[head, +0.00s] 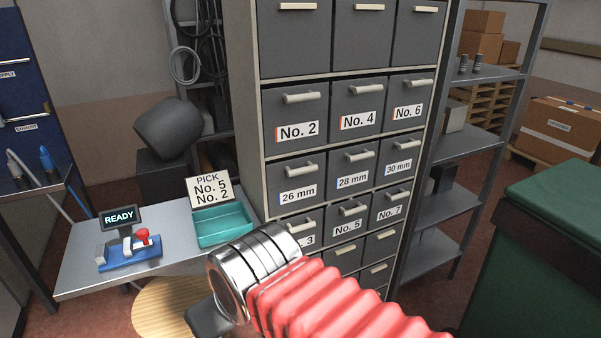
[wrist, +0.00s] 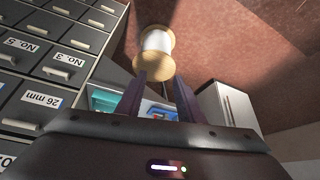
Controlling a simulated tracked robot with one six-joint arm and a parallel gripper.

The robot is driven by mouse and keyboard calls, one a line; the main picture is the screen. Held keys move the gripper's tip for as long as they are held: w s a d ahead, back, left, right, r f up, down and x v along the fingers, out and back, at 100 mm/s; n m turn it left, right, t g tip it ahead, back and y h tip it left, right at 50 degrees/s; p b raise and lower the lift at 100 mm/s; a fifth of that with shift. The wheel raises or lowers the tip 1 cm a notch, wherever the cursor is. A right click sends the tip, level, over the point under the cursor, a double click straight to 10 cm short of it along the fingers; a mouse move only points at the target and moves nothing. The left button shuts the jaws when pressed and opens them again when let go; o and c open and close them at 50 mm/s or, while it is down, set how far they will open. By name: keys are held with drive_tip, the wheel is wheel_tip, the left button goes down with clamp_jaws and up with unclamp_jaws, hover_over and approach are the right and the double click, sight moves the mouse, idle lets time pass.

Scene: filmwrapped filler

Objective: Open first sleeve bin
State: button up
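The grey bin cabinet (head: 255,120) stands in the middle of the head view, and all the bins I can see in it look shut. The sign (head: 209,189) reads "PICK No. 5 No. 2". The No. 5 bin (head: 352,239) is in a lower row, right of the No. 3 bin (head: 303,218). The No. 2 bin (head: 297,130) is higher, at the left. In the wrist view the No. 5 bin (wrist: 40,60) is upside down at the left. My gripper (wrist: 160,80) is open and empty, apart from the bin fronts. My arm covers some lower bins in the head view.
A bench (head: 75,270) at the left holds a teal tray (head: 222,224) and a blue device (head: 128,256) with a "READY" display. A round wooden top (head: 160,300) is low beside my arm. A green container (head: 545,250) and grey shelves (head: 480,150) stand right.

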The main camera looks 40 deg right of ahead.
drive_tip(key=shift+f, duration=0.1)
idle(0.3)
drive_tip(key=w+d+m+t+y, duration=0.4)
drive_tip(key=w+d+m+y, duration=0.55)
drive_tip(key=w+d, duration=0.4)
drive_tip(key=s+d+m+t+h, duration=0.2)
drive_tip(key=d+t, duration=0.3)
drive_tip(key=d, duration=0.8)
drive_tip(key=s+d+m+t+h, duration=0.2)
drive_tip(key=d+m+t+h, duration=0.2)
drive_tip(key=d, duration=1)
drive_tip(key=shift+s+d+f+t+h, duration=0.2)
drive_tip(key=shift+s+t+h, duration=0.2)
drive_tip(key=shift+t+h, duration=0.3)
drive_tip(key=shift+w, duration=0.1)
